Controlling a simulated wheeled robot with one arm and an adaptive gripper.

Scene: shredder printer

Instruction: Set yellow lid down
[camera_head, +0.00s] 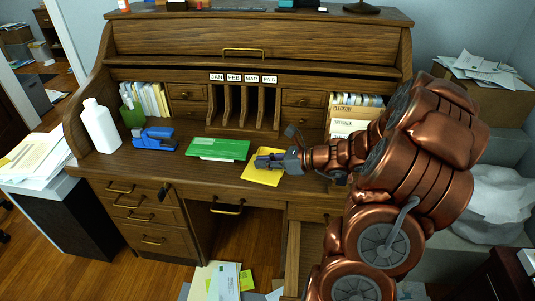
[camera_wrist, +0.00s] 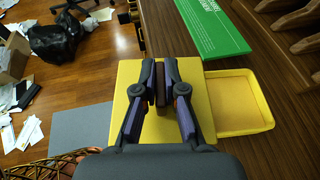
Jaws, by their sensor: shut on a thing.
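The yellow lid (camera_wrist: 192,122) is a flat square with a dark brown block-shaped grip on top. My gripper (camera_wrist: 161,84) is shut on that brown grip in the wrist view, with the lid below the fingers. A shallow yellow open tray (camera_wrist: 238,102) lies on the desk just right of the lid and looks empty. In the head view my gripper (camera_head: 263,162) is over the yellow patch (camera_head: 262,178) near the desk's front edge; lid and tray are hard to tell apart there. The lid's height above the desk is unclear.
A green box (camera_head: 220,148) lies left of the yellow patch, with a blue stapler (camera_head: 153,138) and white bottle (camera_head: 101,125) farther left. Wooden dividers (camera_head: 243,108) stand behind. Bare desktop (camera_head: 150,168) shows at the front left. Papers and a black bag (camera_wrist: 57,40) are on the floor.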

